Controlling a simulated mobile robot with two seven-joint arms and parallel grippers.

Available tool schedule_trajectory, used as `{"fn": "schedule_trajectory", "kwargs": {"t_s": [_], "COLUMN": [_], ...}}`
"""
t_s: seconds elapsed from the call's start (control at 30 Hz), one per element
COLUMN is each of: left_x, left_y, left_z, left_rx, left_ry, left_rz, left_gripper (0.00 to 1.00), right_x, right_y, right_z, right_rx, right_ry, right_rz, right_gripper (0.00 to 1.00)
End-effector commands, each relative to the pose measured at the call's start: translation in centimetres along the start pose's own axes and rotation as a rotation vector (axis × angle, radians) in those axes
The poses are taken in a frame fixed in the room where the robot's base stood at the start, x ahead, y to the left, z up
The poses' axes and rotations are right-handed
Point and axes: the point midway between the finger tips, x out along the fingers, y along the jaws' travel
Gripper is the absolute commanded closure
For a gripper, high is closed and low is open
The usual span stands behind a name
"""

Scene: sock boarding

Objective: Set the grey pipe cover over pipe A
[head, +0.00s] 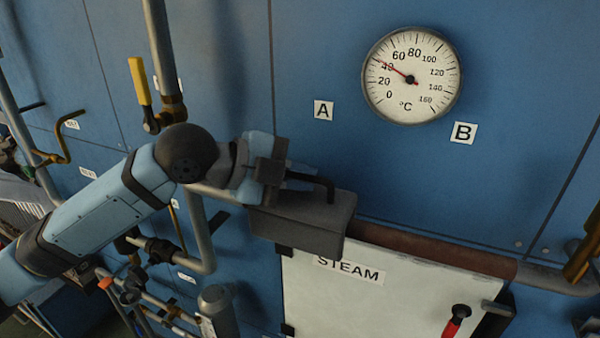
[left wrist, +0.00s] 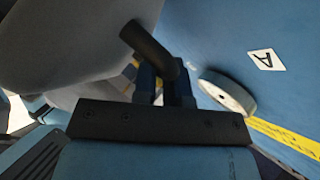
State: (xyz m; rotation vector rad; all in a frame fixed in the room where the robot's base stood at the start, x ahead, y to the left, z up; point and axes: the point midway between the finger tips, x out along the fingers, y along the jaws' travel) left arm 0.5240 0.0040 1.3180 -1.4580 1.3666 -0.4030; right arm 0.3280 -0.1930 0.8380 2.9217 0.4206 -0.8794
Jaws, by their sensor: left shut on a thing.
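The grey pipe cover (head: 300,222) is a dark grey box-like shell with a bar handle (head: 322,186) on top. My left gripper (head: 288,176) is shut on this handle; the handle also shows between the fingers in the left wrist view (left wrist: 148,46). The cover is in line with a horizontal pipe, below the label A (head: 323,110). Grey pipe shows at its left, and a reddish-brown stretch of pipe (head: 430,250) shows at its right. The cover hides the pipe behind or under it, and I cannot tell whether it rests on it. My right gripper is out of view.
A round temperature gauge (head: 411,76) and the label B (head: 464,133) are on the blue wall. A white STEAM door (head: 390,300) with a red-handled lever (head: 455,320) lies below the pipe. A yellow-handled valve (head: 139,82) and vertical pipes stand at the left.

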Motion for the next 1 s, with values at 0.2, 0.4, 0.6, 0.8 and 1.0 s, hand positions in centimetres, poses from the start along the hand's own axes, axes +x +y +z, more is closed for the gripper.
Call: {"fn": "schedule_trajectory", "kwargs": {"t_s": [0.2,0.4,0.6,0.8,1.0], "left_x": [0.1,0.1,-1.1,-5.2,-9.8], "left_y": [0.1,0.2,0.2,0.3,0.3], "left_z": [0.1,0.1,0.2,0.3,0.3], "left_rx": [0.0,-0.001,0.0,0.001,0.001], "left_ry": [0.0,0.0,-0.001,-0.005,-0.005], "left_rz": [-0.001,0.001,0.0,-0.002,-0.002], "left_gripper": [0.6,0.58,0.58,0.58,0.58], "right_x": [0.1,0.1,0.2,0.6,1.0], "right_y": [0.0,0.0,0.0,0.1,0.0], "right_z": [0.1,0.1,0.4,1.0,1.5], "right_rx": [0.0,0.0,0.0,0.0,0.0], "right_ry": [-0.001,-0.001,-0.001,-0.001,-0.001], "right_rz": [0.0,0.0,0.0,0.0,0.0], "right_gripper": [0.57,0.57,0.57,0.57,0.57]}}
